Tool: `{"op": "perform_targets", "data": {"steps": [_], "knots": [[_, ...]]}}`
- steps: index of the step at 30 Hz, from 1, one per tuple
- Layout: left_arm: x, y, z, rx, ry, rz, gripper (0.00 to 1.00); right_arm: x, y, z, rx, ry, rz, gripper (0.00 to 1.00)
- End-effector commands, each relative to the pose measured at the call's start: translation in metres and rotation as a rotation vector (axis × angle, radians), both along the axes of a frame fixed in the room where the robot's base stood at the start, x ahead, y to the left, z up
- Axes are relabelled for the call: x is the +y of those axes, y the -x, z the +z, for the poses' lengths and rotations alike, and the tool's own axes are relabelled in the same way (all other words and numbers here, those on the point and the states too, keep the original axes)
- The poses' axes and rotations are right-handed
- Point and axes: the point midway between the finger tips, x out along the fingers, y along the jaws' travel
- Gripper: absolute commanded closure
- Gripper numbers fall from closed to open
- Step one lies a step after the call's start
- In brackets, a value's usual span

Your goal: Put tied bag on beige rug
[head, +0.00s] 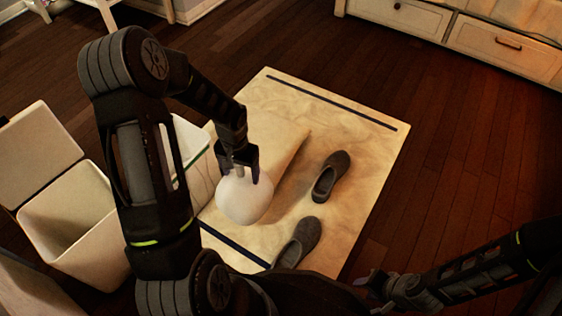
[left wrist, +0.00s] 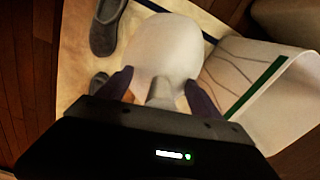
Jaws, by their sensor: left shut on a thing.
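The tied bag (head: 243,197) is white and round. My left gripper (head: 240,172) is shut on its narrow tied top, and the bag hangs below the fingers. In the left wrist view the bag (left wrist: 160,48) shows between the two fingers (left wrist: 158,88). The beige rug (head: 358,125) has dark stripes near its ends and lies under the bag in the head view. I cannot tell whether the bag touches the rug. My right gripper (head: 378,290) is at the bottom right of the head view, away from the bag; its fingers are too unclear to judge.
Two grey slippers, one at the right (head: 330,177) and one nearer (head: 297,243), lie on the rug. An open pale bin (head: 75,215) stands at the left. A white container with a green edge (left wrist: 262,85) is beside the bag. Dark wooden floor is clear at the right.

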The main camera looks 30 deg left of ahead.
Motion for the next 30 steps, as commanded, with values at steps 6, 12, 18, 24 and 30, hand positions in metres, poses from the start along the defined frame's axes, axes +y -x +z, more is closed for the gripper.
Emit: {"op": "perform_targets", "data": {"steps": [6,12,18,24,30], "knots": [[0.0,0.0,-0.026,0.002,0.0,-0.002,0.98,0.0,-0.001,-0.014,-0.004,0.001,-0.003,0.64],[0.0,0.0,-0.059,0.0,0.001,0.0,0.98,0.001,-0.004,-0.029,-0.01,0.002,-0.006,0.64],[0.0,-0.001,-0.062,-0.002,0.0,0.001,0.98,0.001,-0.005,-0.029,-0.012,0.002,-0.007,0.64],[0.0,-0.001,-0.064,-0.001,0.0,0.0,0.98,0.001,-0.005,-0.03,-0.014,0.002,-0.006,0.64],[0.0,0.0,-0.09,0.001,0.001,0.0,0.98,0.001,-0.007,-0.045,-0.019,0.003,-0.009,0.64]]}}
